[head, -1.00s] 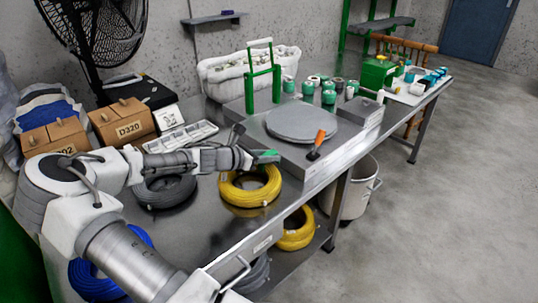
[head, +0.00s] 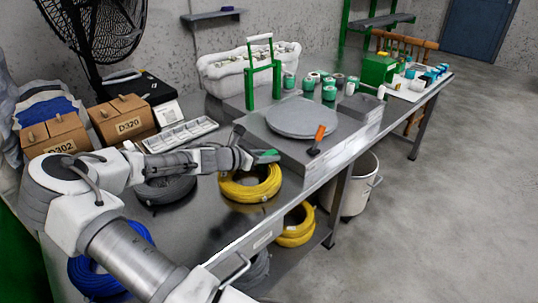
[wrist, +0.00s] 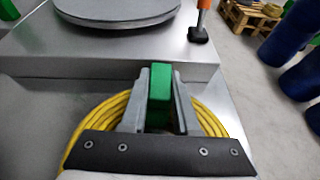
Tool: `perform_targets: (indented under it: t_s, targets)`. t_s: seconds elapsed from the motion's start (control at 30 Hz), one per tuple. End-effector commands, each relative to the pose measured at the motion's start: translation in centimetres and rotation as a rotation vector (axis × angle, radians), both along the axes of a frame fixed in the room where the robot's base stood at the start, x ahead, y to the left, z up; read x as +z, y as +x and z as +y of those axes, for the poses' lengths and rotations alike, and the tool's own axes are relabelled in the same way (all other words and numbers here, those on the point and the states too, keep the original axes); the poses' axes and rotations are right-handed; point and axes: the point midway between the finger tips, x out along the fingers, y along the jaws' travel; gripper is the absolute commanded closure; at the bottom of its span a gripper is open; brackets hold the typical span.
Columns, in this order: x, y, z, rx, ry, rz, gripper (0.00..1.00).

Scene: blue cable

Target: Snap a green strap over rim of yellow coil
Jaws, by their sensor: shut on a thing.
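A yellow coil (head: 250,190) lies flat on the metal table, and its rim (wrist: 208,118) also shows in the wrist view behind my fingers. My gripper (head: 262,157) is over the far side of the coil. In the wrist view my gripper (wrist: 160,90) is shut on a green strap (wrist: 160,85), held upright between the two fingers. The strap also shows as a green patch in the head view (head: 267,154). Its lower end is hidden by my gripper, so I cannot tell whether it touches the rim.
A raised metal platform with a round grey plate (head: 301,118) and an orange-handled tool (head: 318,138) stands just behind the coil. A dark coil (head: 165,188) lies to the left. More yellow coils (head: 297,228) are on the shelf below.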

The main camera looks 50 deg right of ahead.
Motion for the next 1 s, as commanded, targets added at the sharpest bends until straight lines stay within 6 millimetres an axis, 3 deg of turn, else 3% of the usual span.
perform_targets:
  t_s: [0.8,0.83,0.9,1.0]
  targets:
    - [-0.67,0.0,-0.02,0.0,0.0,0.001,1.0]
    - [-0.68,0.0,-0.02,0.0,0.0,0.001,0.69]
    - [-0.67,0.0,-0.02,0.0,0.0,0.0,0.61]
    - [-0.68,0.0,-0.02,0.0,0.0,0.0,0.61]
